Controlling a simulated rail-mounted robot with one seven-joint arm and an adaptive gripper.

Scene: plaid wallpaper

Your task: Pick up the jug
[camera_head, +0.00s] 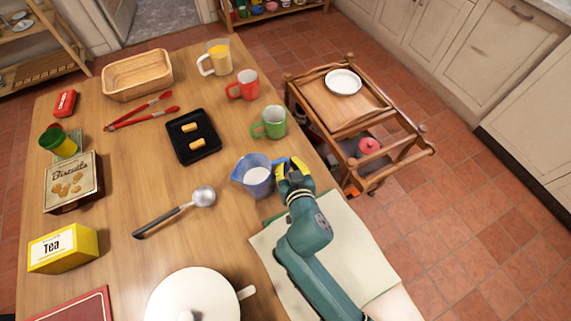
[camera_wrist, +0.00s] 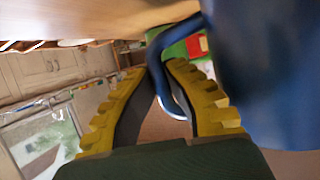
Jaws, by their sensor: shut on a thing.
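The blue jug (camera_head: 257,178) with white contents stands on the wooden table near its right edge. My gripper (camera_head: 291,172) is at the jug's right side, at its handle. In the wrist view, the yellow fingers of my gripper (camera_wrist: 165,88) are closed around the blue handle, and the blue jug body (camera_wrist: 270,70) fills the right side. I cannot tell whether the jug's base is touching the table.
A green mug (camera_head: 271,122) stands just behind the jug, with a red mug (camera_head: 244,85) and a yellow-filled glass mug (camera_head: 216,58) beyond. A ladle (camera_head: 185,207) lies left of the jug. A white pot (camera_head: 195,295) stands in front. A wooden trolley (camera_head: 345,110) is at the right.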

